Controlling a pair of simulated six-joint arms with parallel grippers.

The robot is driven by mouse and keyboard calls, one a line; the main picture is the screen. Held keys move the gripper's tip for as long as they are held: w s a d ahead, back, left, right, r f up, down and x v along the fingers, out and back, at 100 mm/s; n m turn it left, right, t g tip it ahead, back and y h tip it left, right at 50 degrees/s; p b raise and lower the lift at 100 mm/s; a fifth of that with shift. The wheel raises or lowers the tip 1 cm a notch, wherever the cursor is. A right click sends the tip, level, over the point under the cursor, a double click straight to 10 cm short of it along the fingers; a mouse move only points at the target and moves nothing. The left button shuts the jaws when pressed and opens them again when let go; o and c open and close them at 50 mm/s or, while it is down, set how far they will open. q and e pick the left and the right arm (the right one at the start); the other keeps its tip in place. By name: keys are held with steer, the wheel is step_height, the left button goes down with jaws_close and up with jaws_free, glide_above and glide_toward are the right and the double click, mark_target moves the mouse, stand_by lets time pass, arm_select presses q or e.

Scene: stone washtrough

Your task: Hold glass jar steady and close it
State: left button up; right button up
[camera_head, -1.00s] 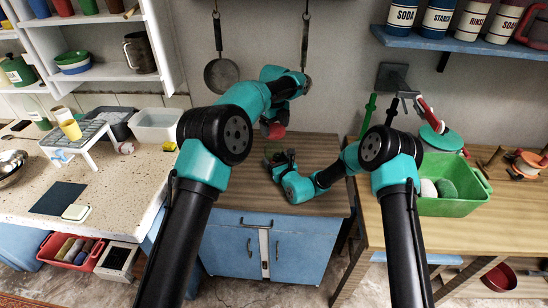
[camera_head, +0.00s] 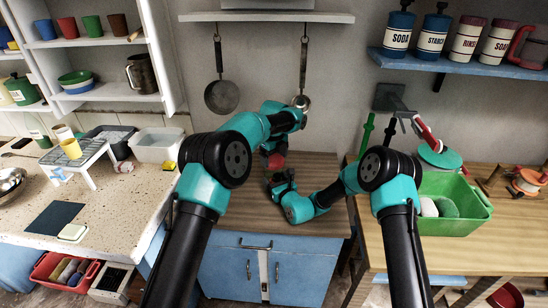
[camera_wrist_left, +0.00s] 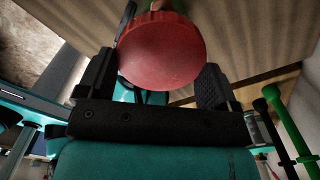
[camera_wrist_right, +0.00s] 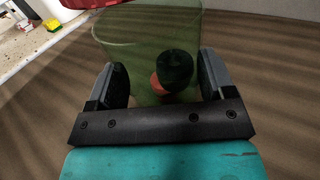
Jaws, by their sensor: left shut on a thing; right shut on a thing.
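A round red lid (camera_head: 276,161) is held by my left gripper (camera_head: 270,149). In the left wrist view the lid (camera_wrist_left: 163,50) sits between the two fingers. A greenish see-through glass jar (camera_wrist_right: 130,45) stands between the fingers of my right gripper (camera_wrist_right: 163,75), which is shut on it. A dark round thing and a reddish thing show through the glass. In the head view my right gripper (camera_head: 282,180) is just below the lid and mostly hides the jar.
The wooden top of a blue cabinet (camera_head: 330,225) lies under both grippers and is mostly clear. A green bin (camera_head: 455,222) stands on the right bench. A speckled counter (camera_head: 120,215) is at left. Two pans (camera_head: 222,97) hang on the wall behind.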

arm_select(q)
steer(key=shift+f, duration=0.85)
steer(key=shift+f, duration=0.6)
stand_by(0.5)
arm_select(e)
steer(key=c, duration=0.4)
arm_select(q)
steer(key=m, duration=0.6)
steer(key=shift+a, duration=0.1)
arm_select(e)
steer(key=shift+c, duration=0.3)
arm_select(q)
steer(key=m, duration=0.7)
steer(key=shift+a, duration=0.15)
steer(key=o, duration=0.7)
steer(key=shift+r, duration=0.1)
